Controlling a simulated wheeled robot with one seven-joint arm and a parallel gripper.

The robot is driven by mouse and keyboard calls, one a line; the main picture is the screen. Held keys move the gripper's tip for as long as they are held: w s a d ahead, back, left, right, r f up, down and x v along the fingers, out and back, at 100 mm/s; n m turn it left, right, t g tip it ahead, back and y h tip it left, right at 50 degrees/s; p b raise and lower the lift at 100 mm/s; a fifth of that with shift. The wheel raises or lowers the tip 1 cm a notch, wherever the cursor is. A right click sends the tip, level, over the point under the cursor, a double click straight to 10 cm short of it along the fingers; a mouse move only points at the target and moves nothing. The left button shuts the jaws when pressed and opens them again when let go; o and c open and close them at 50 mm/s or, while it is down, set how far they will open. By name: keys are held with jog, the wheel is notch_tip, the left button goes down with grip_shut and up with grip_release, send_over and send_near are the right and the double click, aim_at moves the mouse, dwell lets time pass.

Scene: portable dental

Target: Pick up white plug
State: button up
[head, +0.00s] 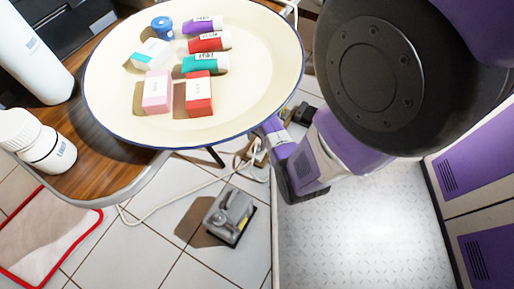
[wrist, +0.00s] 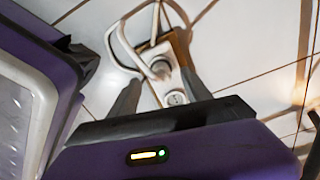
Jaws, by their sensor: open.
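The white plug (wrist: 160,68) shows in the wrist view, with a white cable looping up and left from it. It sits at the upper part of a white socket strip (wrist: 175,98) on the tiled floor. My gripper (wrist: 159,76) is open, with one dark finger on each side of the plug and strip. No grip on the plug shows, and I cannot tell how far above it the fingertips are. In the head view my arm hides the fingers, and the plug cannot be made out; white cable (head: 150,208) runs over the floor.
A white bottle (head: 38,140) stands near the table edge. A grey pedal-like device (head: 230,215) sits on the floor. Open floor lies around it.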

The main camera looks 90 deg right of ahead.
aim_at(257, 144)
notch_tip(257, 144, down, 5)
jog(key=b, duration=0.4)
jog(key=shift+d, duration=0.15)
grip_shut()
